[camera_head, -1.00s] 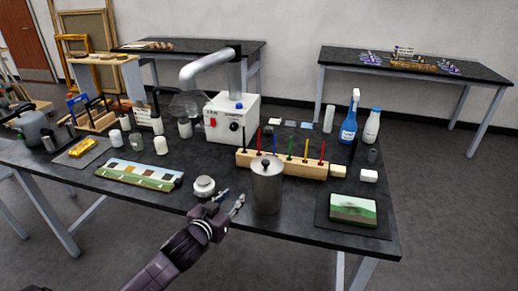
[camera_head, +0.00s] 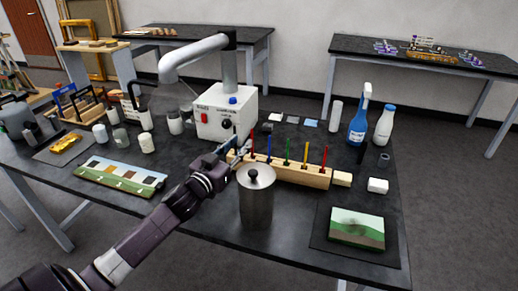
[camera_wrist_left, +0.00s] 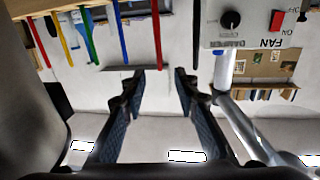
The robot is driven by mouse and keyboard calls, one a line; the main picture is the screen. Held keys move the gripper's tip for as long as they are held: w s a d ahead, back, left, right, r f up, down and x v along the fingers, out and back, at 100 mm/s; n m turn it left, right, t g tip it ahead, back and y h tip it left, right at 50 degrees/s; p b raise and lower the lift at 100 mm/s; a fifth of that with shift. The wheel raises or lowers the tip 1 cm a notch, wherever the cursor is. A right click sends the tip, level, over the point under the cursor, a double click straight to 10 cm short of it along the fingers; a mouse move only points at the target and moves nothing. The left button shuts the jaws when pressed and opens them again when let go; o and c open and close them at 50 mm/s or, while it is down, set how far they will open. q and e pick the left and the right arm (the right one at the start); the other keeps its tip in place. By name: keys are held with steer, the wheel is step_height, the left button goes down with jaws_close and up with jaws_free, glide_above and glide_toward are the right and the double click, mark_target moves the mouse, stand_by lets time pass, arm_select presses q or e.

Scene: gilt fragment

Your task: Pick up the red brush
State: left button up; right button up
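A red brush (camera_head: 252,143) stands upright near the left end of a wooden brush rack (camera_head: 290,173). A second red brush (camera_head: 325,158) stands near the right end. My left gripper (camera_head: 238,152) is open at the rack's left end, close to the left red brush. In the left wrist view, which is upside down, that red brush (camera_wrist_left: 156,32) lines up with the gap between the open fingertips (camera_wrist_left: 160,72). It appears beyond the tips, and nothing is between the fingers. My right gripper is not in view.
Behind the rack is a white fan box (camera_head: 226,118) with a grey duct. A metal canister (camera_head: 256,205) stands just in front of the rack. Other coloured brushes stand close beside the left red one. A painted panel (camera_head: 357,228) lies at right.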

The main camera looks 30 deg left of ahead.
arm_select(q)
steer(key=b, duration=0.6)
glide_toward(252, 158)
steer(key=w+r, duration=0.1)
steer(key=r, duration=0.1)
steer(key=w+r, duration=0.1)
steer(key=shift+w+a+r, duration=0.2)
steer(key=shift+w+r, duration=0.2)
steer(key=shift+w+a+r, duration=0.1)
steer(key=shift+w, duration=0.55)
steer(key=w, duration=0.5)
steer(key=shift+w+a+p, duration=0.2)
steer(key=shift+w+p, duration=0.1)
steer(key=shift+p, duration=0.1)
steer(key=shift+w, duration=0.45)
jaws_close()
